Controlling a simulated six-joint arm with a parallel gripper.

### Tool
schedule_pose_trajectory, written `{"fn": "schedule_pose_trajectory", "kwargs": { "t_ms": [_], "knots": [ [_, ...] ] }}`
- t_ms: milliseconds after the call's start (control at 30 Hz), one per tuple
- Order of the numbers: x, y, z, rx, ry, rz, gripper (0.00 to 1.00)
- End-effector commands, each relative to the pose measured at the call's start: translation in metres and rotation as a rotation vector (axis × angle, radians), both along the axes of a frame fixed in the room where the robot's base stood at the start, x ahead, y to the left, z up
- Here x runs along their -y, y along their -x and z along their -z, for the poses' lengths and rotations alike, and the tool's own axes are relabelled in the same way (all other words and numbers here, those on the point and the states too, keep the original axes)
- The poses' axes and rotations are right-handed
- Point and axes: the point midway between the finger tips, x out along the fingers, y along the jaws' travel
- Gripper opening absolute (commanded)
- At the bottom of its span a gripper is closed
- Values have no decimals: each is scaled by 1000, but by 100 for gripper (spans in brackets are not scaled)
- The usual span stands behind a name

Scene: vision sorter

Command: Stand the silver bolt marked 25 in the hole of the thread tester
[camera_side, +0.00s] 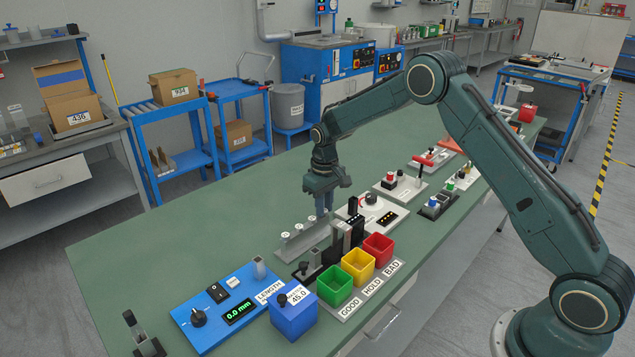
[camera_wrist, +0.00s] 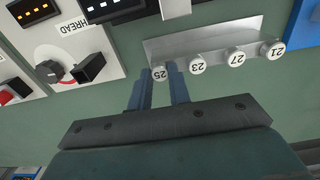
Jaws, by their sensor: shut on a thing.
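The silver bolt marked 25 (camera_wrist: 160,73) shows its round white head between my fingertips in the wrist view. My gripper (camera_wrist: 161,85) is shut on it, with a blue finger on each side. In the side view my gripper (camera_side: 322,207) points down at the far end of the grey bolt rack (camera_side: 300,242). I cannot tell whether the bolt is clear of the rack. The thread tester (camera_side: 378,214) is a white panel right of my gripper; in the wrist view it (camera_wrist: 70,40) is labelled THREAD, with a knob and a black square block (camera_wrist: 90,67). Its hole is not clear.
Bolts marked 23 (camera_wrist: 198,66), 27 (camera_wrist: 236,58) and 21 (camera_wrist: 273,49) stand along the rack. Green (camera_side: 334,285), yellow (camera_side: 358,265) and red (camera_side: 379,248) bins and dark upright blocks (camera_side: 340,238) stand nearby. The blue length gauge (camera_side: 225,306) is at the front left.

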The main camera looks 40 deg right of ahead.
Motion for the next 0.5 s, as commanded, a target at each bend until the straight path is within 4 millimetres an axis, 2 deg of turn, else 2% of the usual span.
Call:
{"fn": "schedule_pose_trajectory", "kwargs": {
  "t_ms": [500],
  "knots": [
    [0,-1,-17,2,0,0,1]
  ]
}}
